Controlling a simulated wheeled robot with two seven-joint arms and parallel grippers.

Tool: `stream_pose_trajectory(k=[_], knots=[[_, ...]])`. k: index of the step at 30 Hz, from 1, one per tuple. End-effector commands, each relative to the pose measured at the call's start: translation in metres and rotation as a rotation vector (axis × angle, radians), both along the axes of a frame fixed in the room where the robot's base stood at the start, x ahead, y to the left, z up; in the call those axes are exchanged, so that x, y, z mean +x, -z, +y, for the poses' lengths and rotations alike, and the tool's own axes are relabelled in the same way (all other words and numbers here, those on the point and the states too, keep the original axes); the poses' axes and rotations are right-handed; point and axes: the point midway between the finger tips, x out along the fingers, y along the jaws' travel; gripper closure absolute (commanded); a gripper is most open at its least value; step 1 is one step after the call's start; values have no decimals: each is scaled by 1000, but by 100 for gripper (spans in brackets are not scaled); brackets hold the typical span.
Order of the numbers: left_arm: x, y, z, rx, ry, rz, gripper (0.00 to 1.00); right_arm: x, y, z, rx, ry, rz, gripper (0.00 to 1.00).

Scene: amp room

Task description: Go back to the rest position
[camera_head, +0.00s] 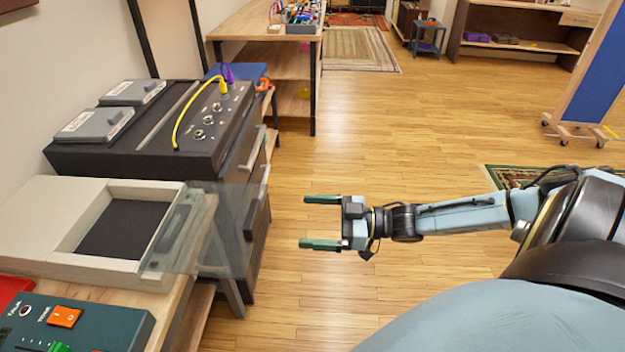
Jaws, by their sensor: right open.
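My right gripper (321,223) is at the middle of the view, over the open wood floor, with its arm coming in from the right. Its two green-tipped fingers point left and are spread apart, with nothing between them. It is right of the black amplifier cabinet (215,165) and clear of it. A yellow cable (185,117) and a purple cable (229,73) are plugged into the top of the cabinet. My left gripper does not show.
A white box (40,215) with a clear panel (180,230) sticking out stands on the left table. A dark control box (75,322) with an orange switch is in front. A wooden workbench (262,22) stands behind. A blue board (597,75) is far right. The middle floor is clear.

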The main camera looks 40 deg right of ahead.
Motion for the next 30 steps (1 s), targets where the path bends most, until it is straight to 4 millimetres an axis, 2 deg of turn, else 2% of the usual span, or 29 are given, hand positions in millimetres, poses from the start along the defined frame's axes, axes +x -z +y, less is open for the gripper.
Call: stream_pose_trajectory(k=[12,14,17,20,23,26,29,30], knots=[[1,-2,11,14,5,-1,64,1,1,-1,-4,6,1,0],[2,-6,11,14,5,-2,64,3,6,-3,-18,26,8,0],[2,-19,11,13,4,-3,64,9,24,-14,-65,106,36,0],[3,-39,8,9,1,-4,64,11,62,-31,-154,237,106,0],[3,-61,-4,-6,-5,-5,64,-2,113,-47,-262,376,227,0],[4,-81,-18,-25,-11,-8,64,-36,168,-55,-369,486,388,0],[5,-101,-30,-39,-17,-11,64,-90,221,-47,-469,558,584,0],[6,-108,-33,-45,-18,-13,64,-114,239,-41,-505,574,662,0]])
